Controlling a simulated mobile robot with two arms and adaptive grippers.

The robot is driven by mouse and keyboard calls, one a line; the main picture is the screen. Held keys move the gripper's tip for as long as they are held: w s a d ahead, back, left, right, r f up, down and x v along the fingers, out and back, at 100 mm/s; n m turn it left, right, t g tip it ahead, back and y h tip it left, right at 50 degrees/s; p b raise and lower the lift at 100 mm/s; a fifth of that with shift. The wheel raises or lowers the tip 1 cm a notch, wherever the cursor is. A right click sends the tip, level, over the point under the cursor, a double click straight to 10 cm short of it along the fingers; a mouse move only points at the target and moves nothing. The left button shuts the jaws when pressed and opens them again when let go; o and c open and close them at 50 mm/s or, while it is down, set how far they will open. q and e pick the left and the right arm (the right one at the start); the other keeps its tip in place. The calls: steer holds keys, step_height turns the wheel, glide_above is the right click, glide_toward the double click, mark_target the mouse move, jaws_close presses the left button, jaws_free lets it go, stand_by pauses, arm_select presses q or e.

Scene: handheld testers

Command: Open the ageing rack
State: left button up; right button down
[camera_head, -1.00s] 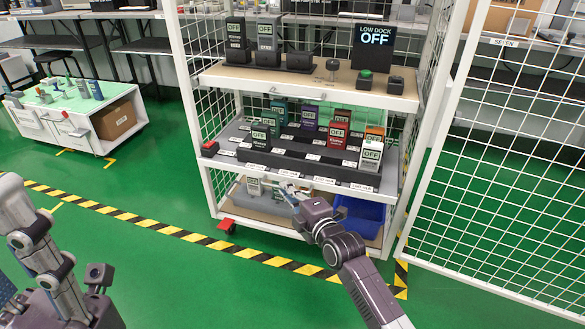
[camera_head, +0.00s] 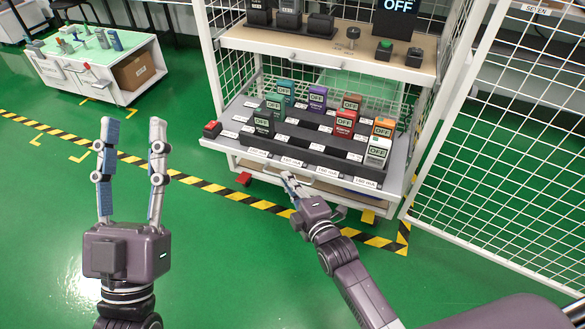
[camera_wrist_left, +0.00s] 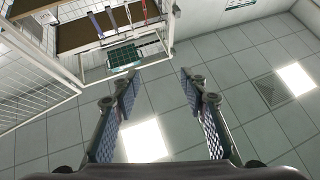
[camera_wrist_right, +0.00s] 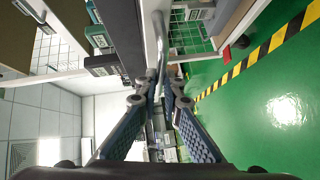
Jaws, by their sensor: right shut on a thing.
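The ageing rack (camera_head: 330,55) is a white wire-mesh cabinet with shelves. Its middle shelf is a grey tray (camera_head: 240,146) with several handheld testers on it in rows, their screens reading OFF. The tray stands out in front of the upper shelf. My right gripper (camera_head: 287,178) is at the tray's front edge, shut on its metal handle (camera_wrist_right: 163,42), which shows between the fingertips in the right wrist view. My left gripper (camera_head: 131,122) is open and empty, pointing up over the floor left of the rack. In the left wrist view its fingers (camera_wrist_left: 156,85) are spread apart.
A mesh door (camera_head: 510,150) stands swung open on the rack's right. The upper shelf (camera_head: 330,47) bears more testers, a green button (camera_head: 385,45) and a dark display reading OFF. A white cart (camera_head: 110,75) stands at the far left. Floor tape (camera_head: 200,184) runs before the rack; green floor is free.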

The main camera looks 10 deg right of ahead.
arm_select(q)
step_height(320, 180, down, 23)
steer(key=w+a+g+y+p, duration=0.1)
steer(key=g+y+p, duration=0.3)
steer(key=g, duration=0.8)
steer(key=shift+w+a+f+n, duration=0.15)
steer(key=shift+a+n, duration=0.15)
steer(key=shift+a, duration=0.5)
arm_select(e)
steer(key=s+a, duration=0.5)
steer(key=s, duration=0.3)
steer(key=shift+a+f, duration=0.1)
steer(key=c, duration=2.1)
jaws_free()
